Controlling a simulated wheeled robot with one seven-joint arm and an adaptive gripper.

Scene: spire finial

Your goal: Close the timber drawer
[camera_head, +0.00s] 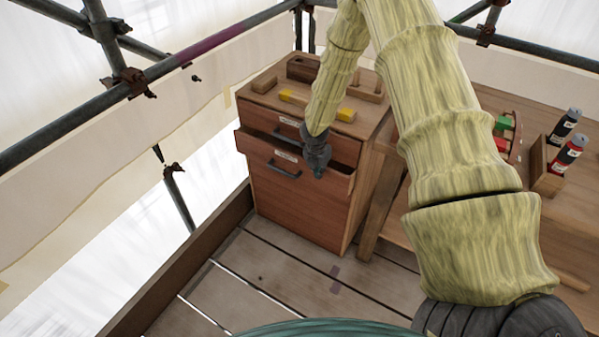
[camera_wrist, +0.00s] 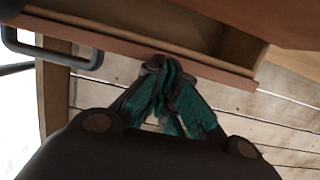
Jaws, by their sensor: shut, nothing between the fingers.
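The timber drawer (camera_head: 262,148) is in a reddish-brown cabinet in the head view and stands partly pulled out, with its open top showing. Its front has a white label and a dark bar handle (camera_head: 283,171). My gripper (camera_head: 317,172) is at the right part of the drawer front, fingers pointing down. In the wrist view the drawer's front edge (camera_wrist: 110,42) crosses the top, with the pale interior behind it and the handle (camera_wrist: 52,50) at left. My shut, empty gripper (camera_wrist: 160,68) has its tips at this edge; I cannot tell whether they touch it.
Wooden blocks and a yellow-ended tool (camera_head: 293,98) lie on the cabinet top (camera_head: 262,100). A workbench (camera_head: 560,215) with bottles (camera_head: 567,155) stands at right. Scaffold tubes (camera_head: 200,48) run behind. The plank floor (camera_head: 290,265) before the cabinet is clear.

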